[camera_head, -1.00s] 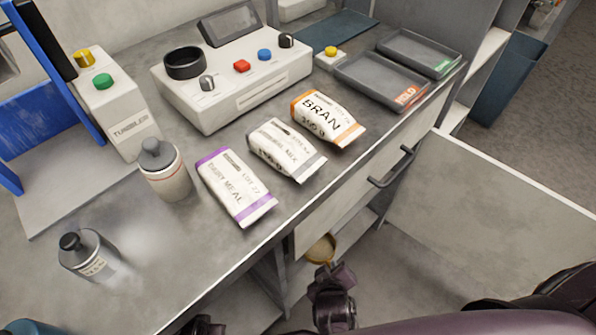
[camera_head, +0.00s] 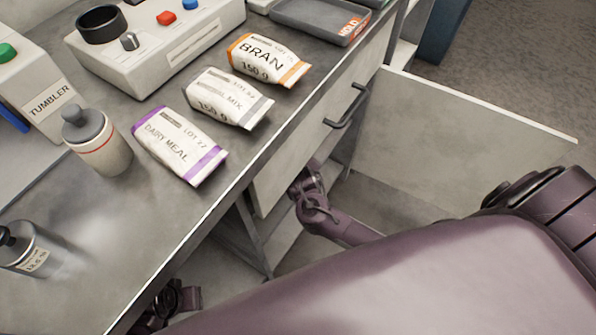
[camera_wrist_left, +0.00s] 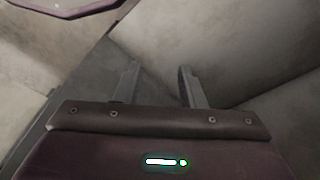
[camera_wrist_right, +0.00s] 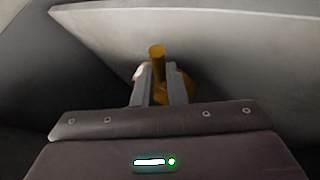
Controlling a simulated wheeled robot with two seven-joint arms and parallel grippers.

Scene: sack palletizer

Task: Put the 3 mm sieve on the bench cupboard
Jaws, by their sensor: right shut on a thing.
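In the right wrist view, my right gripper (camera_wrist_right: 159,78) is shut on a brass-coloured thing (camera_wrist_right: 157,53) with an upright stub above the fingers and a rounded part behind them. It looks like a sieve by its handle; no size marking is readable. My left gripper (camera_wrist_left: 158,82) is open and empty in the left wrist view, low by the bench.
A dark tray (camera_head: 315,18) is at the back. Clear worktop lies at the front.

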